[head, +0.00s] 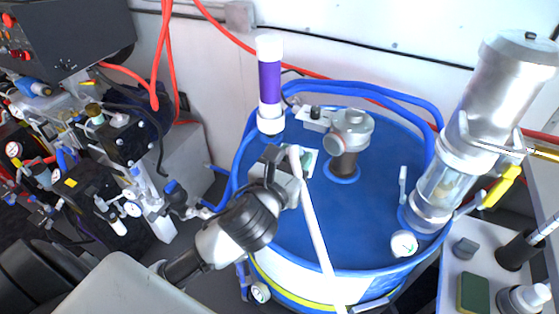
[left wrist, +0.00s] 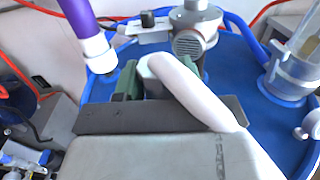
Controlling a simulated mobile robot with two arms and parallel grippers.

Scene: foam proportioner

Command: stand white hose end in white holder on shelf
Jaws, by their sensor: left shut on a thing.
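The white hose (head: 318,232) has its upper end between the jaws of my left gripper (head: 292,166), above the blue drum lid. The hose hangs from there down past the drum's front to the bottom edge of the head view. In the left wrist view the white hose (left wrist: 190,92) bends over between the green finger pads of my left gripper (left wrist: 160,76), which is shut on it. A white round holder-like piece with a dark middle (head: 526,297) stands on the shelf (head: 462,292) at the lower right, partly cut off. My right gripper is not in view.
The blue drum (head: 300,232) carries a purple and white tube (head: 269,84), a grey valve (head: 350,135) and a tall clear-and-metal cylinder (head: 465,130). The shelf also has a green block (head: 473,292), a grey knob (head: 465,249) and a dark cylinder (head: 516,251).

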